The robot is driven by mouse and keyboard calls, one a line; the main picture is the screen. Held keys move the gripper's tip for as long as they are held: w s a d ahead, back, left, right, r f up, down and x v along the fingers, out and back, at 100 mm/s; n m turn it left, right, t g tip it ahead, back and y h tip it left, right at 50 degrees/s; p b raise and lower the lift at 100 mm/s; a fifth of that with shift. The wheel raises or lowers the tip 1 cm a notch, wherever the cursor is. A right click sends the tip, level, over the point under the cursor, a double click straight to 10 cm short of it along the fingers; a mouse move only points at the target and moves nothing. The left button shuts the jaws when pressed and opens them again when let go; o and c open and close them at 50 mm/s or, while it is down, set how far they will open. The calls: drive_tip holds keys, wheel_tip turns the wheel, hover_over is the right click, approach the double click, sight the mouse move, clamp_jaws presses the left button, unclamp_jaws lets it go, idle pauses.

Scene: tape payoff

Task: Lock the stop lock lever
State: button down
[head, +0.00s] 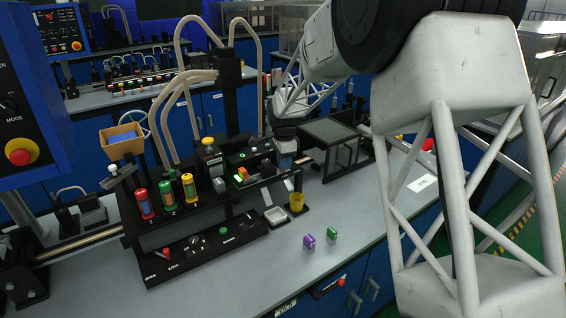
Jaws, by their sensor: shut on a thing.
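The stop lock lever (166,253) is a small lever with a red tip on the sloping front panel of the black machine (190,262). The words OPEN and LOCK are printed below it, OPEN to the left. The picture is too small to tell which way the lever leans. My gripper (287,158) is at the right end of the machine, well to the right of the lever and apart from it. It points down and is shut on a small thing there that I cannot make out. Its fingers are small and partly hidden.
Red, green and yellow cylinders (167,195) stand on the machine behind the panel. A yellow cup (296,202) and a white dish (276,215) sit at its right. Purple (309,241) and green (333,234) blocks stand on the otherwise clear front bench.

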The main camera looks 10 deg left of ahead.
drive_tip(key=n, duration=0.2)
drive_tip(key=w+d+n, duration=0.1)
drive_tip(key=n, duration=0.2)
drive_tip(key=w+n, duration=0.1)
drive_tip(key=shift+d+n, duration=0.3)
drive_tip(key=shift+n, duration=0.1)
drive_tip(key=n, duration=0.1)
drive_tip(key=w+n, duration=0.1)
drive_tip(key=shift+d+n, duration=0.15)
drive_tip(key=shift+n, duration=0.15)
drive_tip(key=shift+w+n, duration=0.35)
drive_tip(key=shift+n, duration=0.5)
drive_tip(key=shift+w+n, duration=0.35)
drive_tip(key=shift+n, duration=0.5)
drive_tip(key=shift+r, duration=0.1)
drive_tip(key=c, duration=1)
unclamp_jaws()
drive_tip(key=shift+c, duration=0.2)
wheel_tip(320, 180, up, 8)
